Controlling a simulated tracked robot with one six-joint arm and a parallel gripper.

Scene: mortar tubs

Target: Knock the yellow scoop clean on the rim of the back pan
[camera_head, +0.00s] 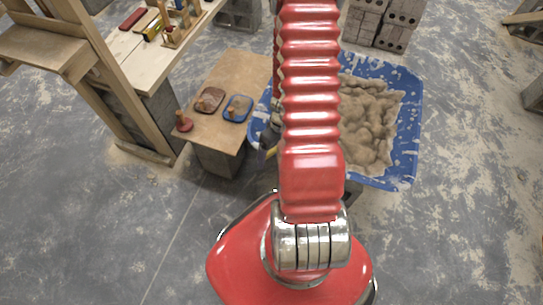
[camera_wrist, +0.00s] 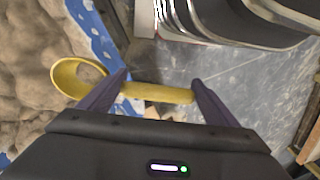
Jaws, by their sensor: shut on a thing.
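The yellow scoop (camera_wrist: 156,93) lies between the fingertips of my gripper (camera_wrist: 159,82) in the wrist view, its handle held and its round bowl to the left, over lumpy mortar. I cannot tell whether the brown inside the bowl is mortar stuck there. In the head view a small yellow bit (camera_head: 270,152) shows beside my arm at the left edge of the blue tub; my gripper is mostly hidden there. A dark-rimmed brown pan (camera_head: 203,108) and a blue-rimmed pan (camera_head: 230,116) sit on a low board, each with a brown lump. I cannot tell which is the back pan.
The blue tub (camera_head: 404,150) full of mortar stands right of my arm. The low board (camera_head: 238,72) is left of it, with a red-based tool (camera_head: 184,124) at its edge. A wooden workbench (camera_head: 122,48) is at upper left, grey blocks (camera_head: 395,35) behind.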

